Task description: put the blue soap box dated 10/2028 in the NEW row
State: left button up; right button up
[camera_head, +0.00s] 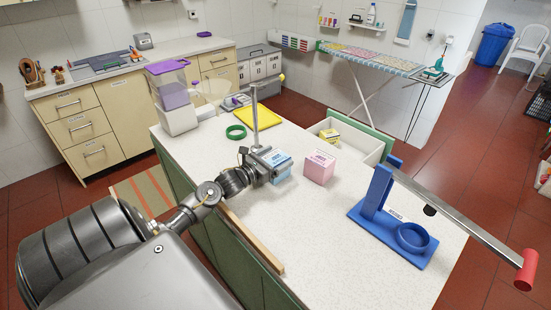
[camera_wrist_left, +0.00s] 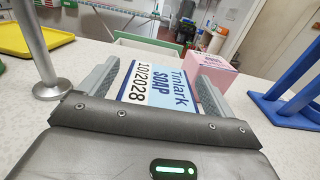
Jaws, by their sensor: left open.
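The blue and white soap box (camera_head: 280,166) stands on the white counter. In the left wrist view the box (camera_wrist_left: 158,84) shows "10/2028" and "Tinlark SOAP" on the face towards me. My left gripper (camera_head: 268,159) is at this box; its two fingers (camera_wrist_left: 154,84) stand open on either side of it. I cannot tell whether either finger touches it. No NEW label is readable. My right gripper is not in view.
A pink box (camera_head: 320,167) stands just right of the blue box, close to my right-hand finger. A metal post (camera_head: 254,109) rises just behind my gripper. A blue lever press (camera_head: 395,225) stands at the right. The counter's front middle is clear.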

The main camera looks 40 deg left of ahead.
pick_arm(q)
jog(key=shift+r, duration=0.1)
jog(key=s+b, duration=0.1)
jog(key=s, duration=0.6)
jog(key=s+b, duration=0.1)
jog(key=s, duration=0.2)
jog(key=shift+s+a+b, duration=0.25)
jog(key=shift+a+b, duration=0.1)
jog(key=shift+a, duration=0.05)
jog(key=shift+s+a, duration=0.1)
jog(key=shift+s, duration=0.6)
